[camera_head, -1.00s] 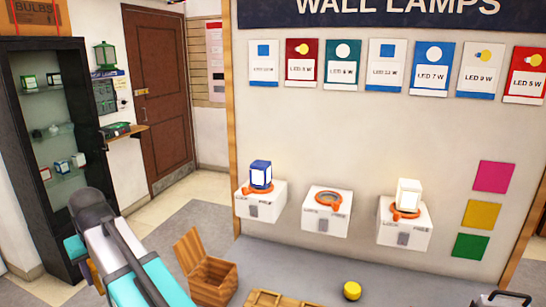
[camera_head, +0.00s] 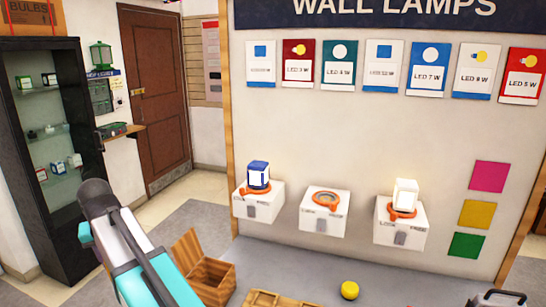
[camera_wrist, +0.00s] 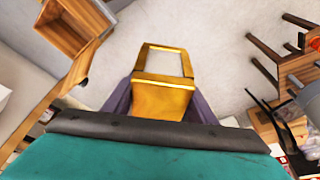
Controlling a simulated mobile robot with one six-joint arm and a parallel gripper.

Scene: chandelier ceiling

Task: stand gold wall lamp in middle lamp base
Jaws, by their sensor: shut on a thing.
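The gold wall lamp (camera_wrist: 164,92) is in the wrist view, a gold box shape with a pale panel at its far end. My gripper (camera_wrist: 160,105) is shut on it, with a purple finger on each side. In the head view my arm is at the lower left; the gripper and gold lamp do not show there. The middle lamp base (camera_head: 323,212) is a white block on the wall panel with an orange ring on top, and nothing stands in the ring.
A blue lamp (camera_head: 259,175) stands in the left base (camera_head: 258,205) and a white lamp (camera_head: 405,194) in the right base (camera_head: 401,224). An open wooden box (camera_head: 213,281) and a yellow object (camera_head: 349,290) lie below. Stools (camera_wrist: 285,62) show in the wrist view.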

